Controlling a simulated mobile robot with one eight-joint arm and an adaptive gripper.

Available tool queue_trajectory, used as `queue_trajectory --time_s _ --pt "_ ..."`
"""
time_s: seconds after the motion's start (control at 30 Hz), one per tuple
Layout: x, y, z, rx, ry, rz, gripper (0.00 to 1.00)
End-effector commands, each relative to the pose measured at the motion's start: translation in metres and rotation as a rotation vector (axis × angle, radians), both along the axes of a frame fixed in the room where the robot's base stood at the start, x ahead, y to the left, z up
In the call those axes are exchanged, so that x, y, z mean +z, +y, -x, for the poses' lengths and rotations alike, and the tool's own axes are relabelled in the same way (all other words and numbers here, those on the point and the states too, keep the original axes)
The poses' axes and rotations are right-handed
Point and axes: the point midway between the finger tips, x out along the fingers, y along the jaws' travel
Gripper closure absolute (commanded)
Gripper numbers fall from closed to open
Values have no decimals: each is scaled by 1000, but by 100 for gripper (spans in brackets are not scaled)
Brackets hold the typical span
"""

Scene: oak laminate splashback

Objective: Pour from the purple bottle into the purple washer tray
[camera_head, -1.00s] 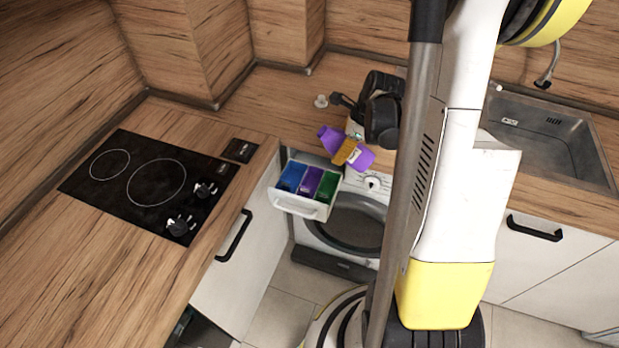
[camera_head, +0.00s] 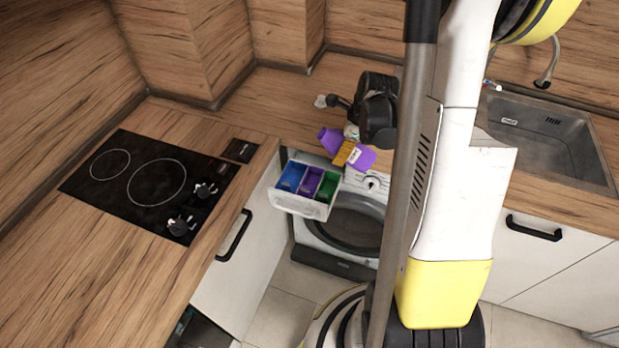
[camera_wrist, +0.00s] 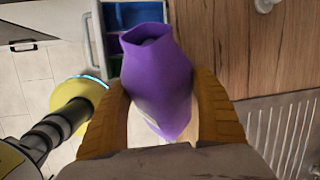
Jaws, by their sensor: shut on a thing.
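My gripper (camera_wrist: 160,112) is shut on the purple bottle (camera_wrist: 158,85), its yellow fingers on both sides of it. In the head view the purple bottle (camera_head: 330,140) is tilted, just above and right of the open washer drawer. The gripper's yellow fingers (camera_head: 344,153) cross its middle. The purple washer tray (camera_head: 310,182) is the middle compartment of that drawer, between a blue one and a green one. In the wrist view the drawer is partly hidden behind the bottle. I see no liquid leaving the bottle.
The blue compartment (camera_head: 291,176) and green compartment (camera_head: 327,187) flank the purple one. The washer (camera_head: 352,222) stands under the counter. A hob (camera_head: 150,183) lies on the left counter and a sink (camera_head: 552,140) is at right. A small white item (camera_head: 320,101) stands on the back counter.

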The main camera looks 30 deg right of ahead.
Motion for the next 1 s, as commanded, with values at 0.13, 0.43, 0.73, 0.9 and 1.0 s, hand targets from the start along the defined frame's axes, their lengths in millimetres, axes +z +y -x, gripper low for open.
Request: queue_trajectory --time_s 0.13,0.43,0.73,0.9,1.0 --pt "0 0 0 0 5 8 69" --pt "-1 0 0 0 16 22 69" --pt "-3 -1 1 1 28 36 69" --pt "-3 -1 1 1 33 44 69" --pt "-4 -1 1 0 37 49 69"
